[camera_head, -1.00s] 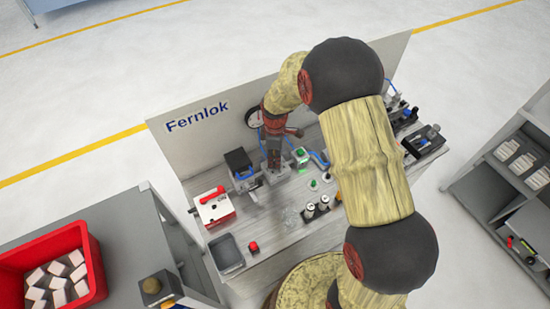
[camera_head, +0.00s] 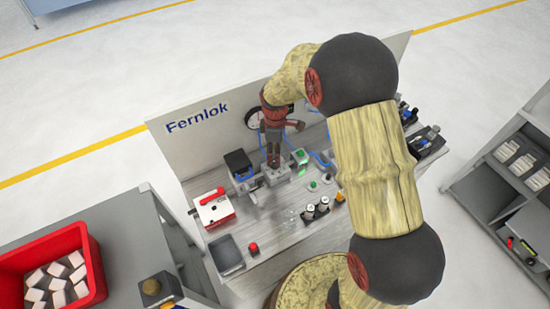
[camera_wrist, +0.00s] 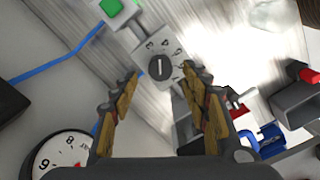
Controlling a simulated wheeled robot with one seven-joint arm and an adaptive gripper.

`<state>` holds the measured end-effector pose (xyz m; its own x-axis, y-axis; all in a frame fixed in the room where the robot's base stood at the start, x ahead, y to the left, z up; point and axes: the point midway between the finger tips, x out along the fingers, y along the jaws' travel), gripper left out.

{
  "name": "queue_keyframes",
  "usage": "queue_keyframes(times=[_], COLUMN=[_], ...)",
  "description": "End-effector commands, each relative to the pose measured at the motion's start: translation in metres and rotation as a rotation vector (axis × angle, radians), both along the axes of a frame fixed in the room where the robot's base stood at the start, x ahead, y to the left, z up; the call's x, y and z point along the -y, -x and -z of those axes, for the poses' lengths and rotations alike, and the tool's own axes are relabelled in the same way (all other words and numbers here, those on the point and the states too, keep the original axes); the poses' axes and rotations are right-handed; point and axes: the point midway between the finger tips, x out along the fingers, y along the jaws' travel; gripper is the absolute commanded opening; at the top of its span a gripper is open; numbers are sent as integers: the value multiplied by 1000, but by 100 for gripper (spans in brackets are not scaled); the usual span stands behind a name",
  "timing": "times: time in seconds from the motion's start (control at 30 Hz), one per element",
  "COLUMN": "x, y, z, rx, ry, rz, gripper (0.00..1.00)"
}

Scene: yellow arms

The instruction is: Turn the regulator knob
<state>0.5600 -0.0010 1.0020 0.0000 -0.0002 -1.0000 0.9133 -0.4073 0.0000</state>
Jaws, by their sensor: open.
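The regulator knob (camera_wrist: 160,67) is a dark round knob with a white line, on a pale dial plate (camera_wrist: 146,47) with numbers, in the wrist view. My gripper (camera_wrist: 161,76) is open, with one yellow-and-dark finger to each side, just below the knob in the picture. The knob shows between the fingertips; whether they touch it I cannot tell. In the head view my gripper (camera_head: 273,157) points down over the grey regulator block (camera_head: 278,178), and hides most of the knob there.
A pressure gauge (camera_wrist: 62,155) stands near my gripper. A green button box (camera_head: 300,157), a blue-and-black device (camera_head: 240,163) and a red-and-white box (camera_head: 212,208) flank the block. A panel marked Fernlok (camera_head: 190,140) rises behind. A grey tray (camera_head: 227,253) lies in front.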

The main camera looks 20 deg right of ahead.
Motion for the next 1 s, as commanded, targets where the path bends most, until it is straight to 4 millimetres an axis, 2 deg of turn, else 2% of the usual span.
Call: queue_keyframes(times=[0.03,0.2,0.4,0.6,1.0], x=[0,0,0,0,0], y=[-2,-1,-1,0,0], z=[-13,-46,-71,-79,-79], rx=[5,3,1,0,0], ry=[0,0,0,0,0], rz=[0,0,0,0,0], gripper=[46,46,46,46,46])
